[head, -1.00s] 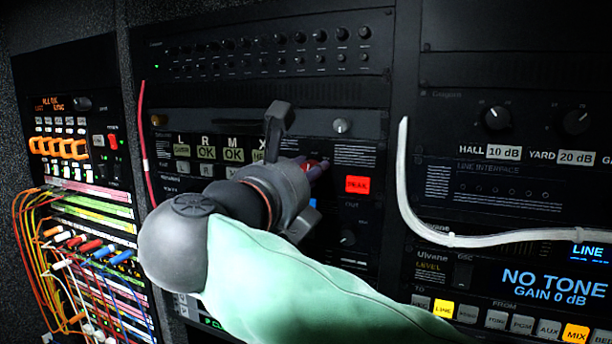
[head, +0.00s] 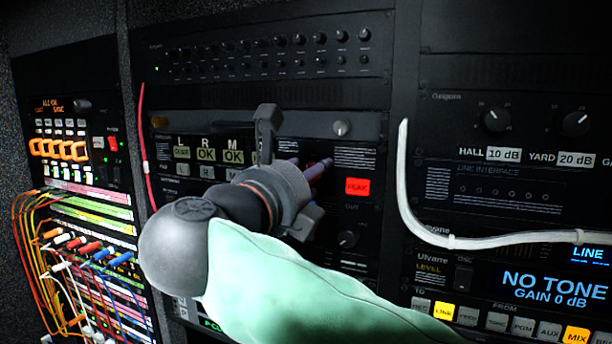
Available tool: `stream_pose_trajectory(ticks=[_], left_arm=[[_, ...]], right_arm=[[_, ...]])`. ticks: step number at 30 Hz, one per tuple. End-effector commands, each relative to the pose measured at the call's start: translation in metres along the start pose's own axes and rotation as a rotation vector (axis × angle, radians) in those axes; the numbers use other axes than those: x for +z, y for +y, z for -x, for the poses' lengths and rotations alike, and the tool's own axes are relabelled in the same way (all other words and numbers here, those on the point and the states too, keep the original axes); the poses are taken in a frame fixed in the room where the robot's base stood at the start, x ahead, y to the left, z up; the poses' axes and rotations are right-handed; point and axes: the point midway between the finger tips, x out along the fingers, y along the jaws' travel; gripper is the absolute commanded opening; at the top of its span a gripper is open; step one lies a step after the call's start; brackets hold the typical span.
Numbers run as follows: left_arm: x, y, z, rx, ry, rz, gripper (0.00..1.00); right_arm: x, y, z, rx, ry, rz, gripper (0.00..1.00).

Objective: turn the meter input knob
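The meter panel has L, R and M lamps reading OK (head: 206,156) and a lit red PEAK button (head: 358,187). My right arm, in a mint green sleeve, reaches in from the lower right. Its gripper (head: 314,168) points away from me at the panel, just left of and above the PEAK button. The purplish fingertips are mostly hidden behind the gripper body, and their gap does not show. The input knob cannot be made out; the gripper covers that part of the panel. A dark knob marked OUT (head: 348,239) shows below the PEAK button. My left gripper is not in view.
A white cable (head: 408,205) loops across the right rack, and a thin red cable (head: 145,140) hangs at the left. A patch bay with many coloured cords (head: 85,247) is at the far left. A silver knob (head: 340,128) sits above the meter panel.

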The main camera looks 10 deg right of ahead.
Motion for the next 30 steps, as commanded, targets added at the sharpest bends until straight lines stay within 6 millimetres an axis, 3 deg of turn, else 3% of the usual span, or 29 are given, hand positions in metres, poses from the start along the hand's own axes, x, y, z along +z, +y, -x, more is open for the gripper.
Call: stream_pose_trajectory(ticks=[13,30], left_arm=[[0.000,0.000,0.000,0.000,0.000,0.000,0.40],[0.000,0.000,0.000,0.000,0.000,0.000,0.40]], right_arm=[[0.001,0.000,0.010,0.001,-0.002,-0.001,0.54],[0.001,0.001,0.108,0.002,-0.003,0.000,0.54]])
